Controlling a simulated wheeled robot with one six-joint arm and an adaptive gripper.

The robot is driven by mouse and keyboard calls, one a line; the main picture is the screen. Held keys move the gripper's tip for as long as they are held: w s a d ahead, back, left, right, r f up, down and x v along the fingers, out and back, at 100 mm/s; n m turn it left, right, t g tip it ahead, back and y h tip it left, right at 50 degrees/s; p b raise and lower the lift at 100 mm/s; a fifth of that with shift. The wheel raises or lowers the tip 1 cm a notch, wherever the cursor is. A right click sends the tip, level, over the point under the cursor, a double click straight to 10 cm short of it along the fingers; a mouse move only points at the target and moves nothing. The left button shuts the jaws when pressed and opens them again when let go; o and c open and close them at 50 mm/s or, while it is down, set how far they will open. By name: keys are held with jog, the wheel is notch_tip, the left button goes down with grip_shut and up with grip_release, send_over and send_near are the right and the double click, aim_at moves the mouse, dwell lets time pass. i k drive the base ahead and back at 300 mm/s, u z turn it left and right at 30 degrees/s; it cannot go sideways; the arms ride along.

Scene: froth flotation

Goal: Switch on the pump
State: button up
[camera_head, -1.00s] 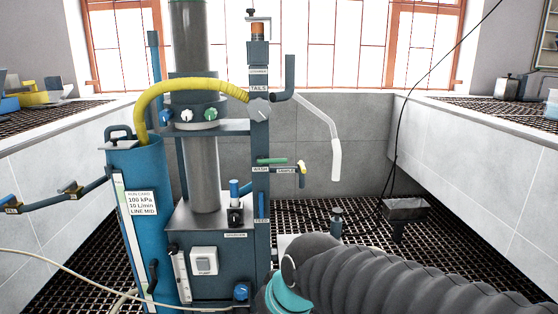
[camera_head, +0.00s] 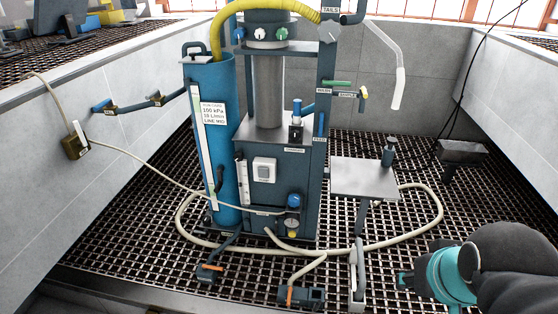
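My gripper's fingers cannot be made out in this view.
A blue cylinder (camera_head: 227,140) stands left of the cabinet. A small metal shelf (camera_head: 362,180) with a dark bottle (camera_head: 389,152) juts out at right. A pale hose (camera_head: 410,237) loops over the grating. Pedal-like fittings (camera_head: 300,297) lie in front.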

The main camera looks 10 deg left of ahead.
aim_at(263, 172)
jog(key=k, duration=0.3)
jog(key=u, duration=1.1)
jog(key=i, duration=0.55)
jog(key=z, duration=0.5)
